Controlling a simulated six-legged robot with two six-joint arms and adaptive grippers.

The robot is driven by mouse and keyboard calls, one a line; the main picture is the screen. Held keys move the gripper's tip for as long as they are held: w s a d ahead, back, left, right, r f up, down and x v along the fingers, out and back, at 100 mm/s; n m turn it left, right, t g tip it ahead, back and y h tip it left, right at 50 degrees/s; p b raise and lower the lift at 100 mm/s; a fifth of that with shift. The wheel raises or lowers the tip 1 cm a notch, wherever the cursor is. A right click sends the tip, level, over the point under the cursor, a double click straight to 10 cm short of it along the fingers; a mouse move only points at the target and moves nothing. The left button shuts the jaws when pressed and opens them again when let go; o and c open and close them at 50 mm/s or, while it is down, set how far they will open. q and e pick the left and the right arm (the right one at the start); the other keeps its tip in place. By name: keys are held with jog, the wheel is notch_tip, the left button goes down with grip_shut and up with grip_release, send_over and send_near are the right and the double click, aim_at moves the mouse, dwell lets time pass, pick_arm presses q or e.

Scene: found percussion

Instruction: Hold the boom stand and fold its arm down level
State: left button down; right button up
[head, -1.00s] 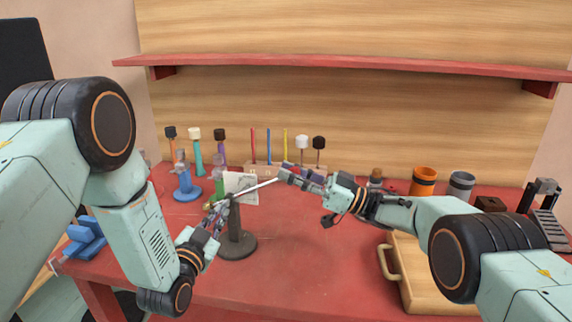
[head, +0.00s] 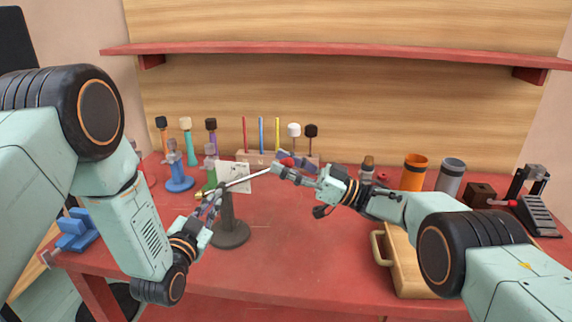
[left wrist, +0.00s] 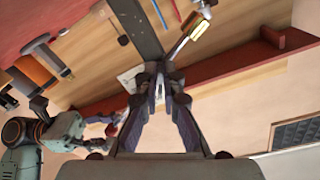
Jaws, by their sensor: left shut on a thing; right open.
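The boom stand (head: 229,208) stands upright on the table, on a dark round base (head: 230,237). Its thin silver boom arm (head: 247,179) slants up to the right from the top of the post. A brass piece (head: 199,195) is at its lower left end. My left gripper (head: 217,198) is shut on the post near the top. In the left wrist view its fingers (left wrist: 160,78) close at the dark post (left wrist: 137,27), with the brass piece (left wrist: 201,27) beyond. My right gripper (head: 275,170) is open at the boom's raised right end; whether it touches is unclear.
Several mallets and coloured sticks stand at the back, with a white paper (head: 235,174) behind the stand. An orange cup (head: 414,172) and a grey cup (head: 450,176) stand at the right. A wooden case (head: 410,265) lies under my right arm. The front middle is clear.

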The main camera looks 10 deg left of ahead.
jog(key=v, duration=1.2)
jog(key=shift+c, duration=0.4)
